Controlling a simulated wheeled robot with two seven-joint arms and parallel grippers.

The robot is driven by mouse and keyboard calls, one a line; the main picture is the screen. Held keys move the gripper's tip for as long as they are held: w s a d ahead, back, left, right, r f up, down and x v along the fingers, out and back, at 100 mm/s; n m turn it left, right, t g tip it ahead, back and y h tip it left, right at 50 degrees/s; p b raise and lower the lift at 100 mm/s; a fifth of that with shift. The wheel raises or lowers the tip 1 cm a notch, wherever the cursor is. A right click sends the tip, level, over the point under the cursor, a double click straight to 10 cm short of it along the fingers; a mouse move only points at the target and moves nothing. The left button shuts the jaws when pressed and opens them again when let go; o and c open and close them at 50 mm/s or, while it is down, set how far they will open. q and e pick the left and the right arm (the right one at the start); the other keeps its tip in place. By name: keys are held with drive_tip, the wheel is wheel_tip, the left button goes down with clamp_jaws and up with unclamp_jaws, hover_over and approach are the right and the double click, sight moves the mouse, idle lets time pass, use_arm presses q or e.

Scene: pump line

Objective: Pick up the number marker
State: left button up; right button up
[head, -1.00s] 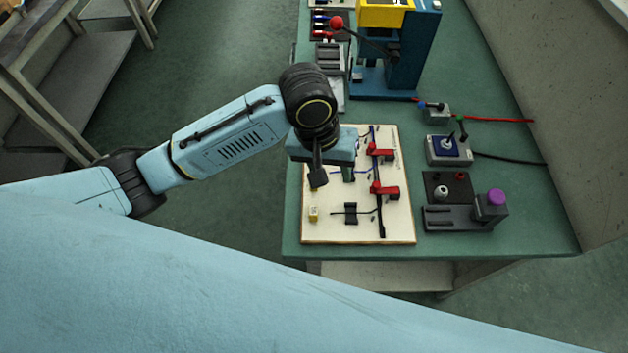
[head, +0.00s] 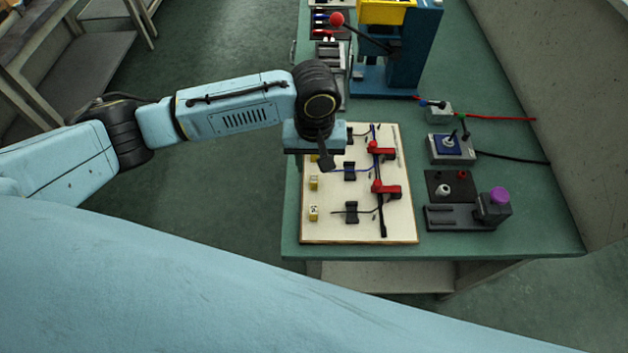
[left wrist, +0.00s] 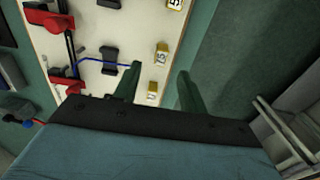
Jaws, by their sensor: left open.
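Three small yellow-and-white number markers stand in a column on the left side of the cream board (head: 340,228). The near marker (head: 313,213) and middle marker (head: 314,183) show clearly in the head view. The far marker (head: 315,158) is partly hidden by my left gripper (head: 326,163), which is open and empty over the board's far left part. In the left wrist view, the far marker (left wrist: 152,92) shows between the spread fingers of my left gripper (left wrist: 158,88). The middle marker (left wrist: 161,53) lies just ahead of the fingertips, and the near marker (left wrist: 174,4) is at the top edge.
Black clips (head: 350,171) with wires and red clamps (head: 385,189) stand right of the markers. A blue wire (left wrist: 90,61) ends near one finger. Right of the board are a purple-knobbed fixture (head: 499,197) and switch box (head: 451,149); a blue press (head: 410,60) stands behind.

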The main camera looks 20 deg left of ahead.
sight(314, 178)
use_arm(q)
drive_tip(key=f, duration=0.5)
drive_tip(key=shift+s+b, duration=0.2)
drive_tip(key=shift+b, duration=0.2)
drive_tip(key=shift+c, duration=0.4)
clamp_jaws()
